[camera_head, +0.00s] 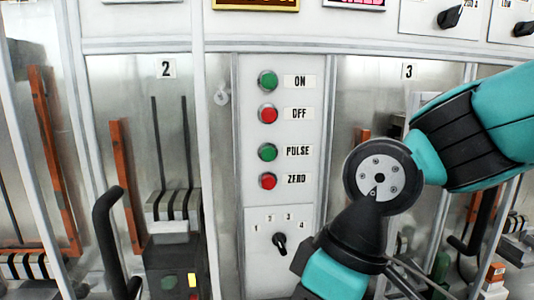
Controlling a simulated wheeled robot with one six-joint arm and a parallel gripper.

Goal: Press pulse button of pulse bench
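The pulse bench's control panel (298,210) stands upright in the middle of the head view. The green PULSE button (267,152) is the third in a column, with the label PULSE (298,151) to its right. Above it are a green ON button (268,81) and a red OFF button (268,114). Below it is a red ZERO button (267,181). All four buttons show unobstructed. My teal and black arm covers the lower right of the picture. I cannot make out my gripper's fingers.
A black rotary selector (279,242) with numbered positions sits below the buttons. Bay 2 (166,69) on the left holds a breaker with a black handle (108,235). Bay 3 (409,71) on the right is partly behind my arm. Displays and knobs line the top.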

